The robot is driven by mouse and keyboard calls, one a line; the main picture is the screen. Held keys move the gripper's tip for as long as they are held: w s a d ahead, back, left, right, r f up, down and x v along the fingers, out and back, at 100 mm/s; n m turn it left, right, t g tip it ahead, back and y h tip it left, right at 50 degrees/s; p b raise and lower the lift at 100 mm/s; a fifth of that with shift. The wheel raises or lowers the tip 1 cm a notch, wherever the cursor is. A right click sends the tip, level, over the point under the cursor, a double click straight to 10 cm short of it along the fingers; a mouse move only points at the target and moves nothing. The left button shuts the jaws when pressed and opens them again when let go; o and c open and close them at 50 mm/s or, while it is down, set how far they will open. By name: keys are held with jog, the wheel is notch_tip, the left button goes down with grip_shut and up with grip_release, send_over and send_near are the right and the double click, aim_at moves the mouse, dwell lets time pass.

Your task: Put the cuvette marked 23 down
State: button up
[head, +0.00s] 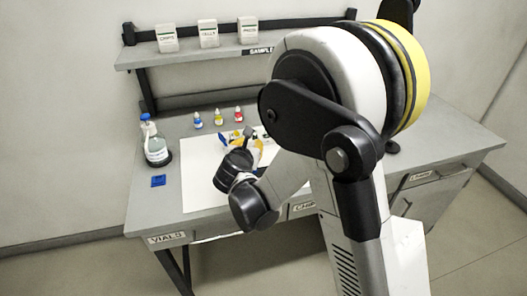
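My gripper (250,140) is over the white mat (203,180) on the bench. It is small in the head view and partly hidden by my own wrist, so I cannot tell whether its fingers are open or shut. No cuvette with a readable 23 shows. Small pale and yellow shapes lie close around the fingers, but I cannot make out which is a cuvette or whether one is held.
Small bottles with blue (197,120), yellow (219,118) and red (238,115) caps stand behind the mat. White boxes (208,34) stand on the shelf (190,53). The front-left bench corner is clear.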

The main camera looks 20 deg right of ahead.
jog(key=s+d+r+m+g+y, duration=0.1)
jog(key=s+d+r+m+g, duration=0.2)
jog(key=s+m, duration=0.75)
jog(key=s+d+r+m+g+y, duration=0.1)
jog(key=s+d+r+m+y, duration=0.3)
jog(key=s+m, duration=0.65)
jog(key=s+a+m+g, duration=0.1)
jog(key=s+a+m, duration=0.1)
jog(key=s+m, duration=0.8)
jog(key=shift+a+r, duration=0.35)
jog(key=shift+a, duration=0.05)
jog(key=shift+d, duration=0.1)
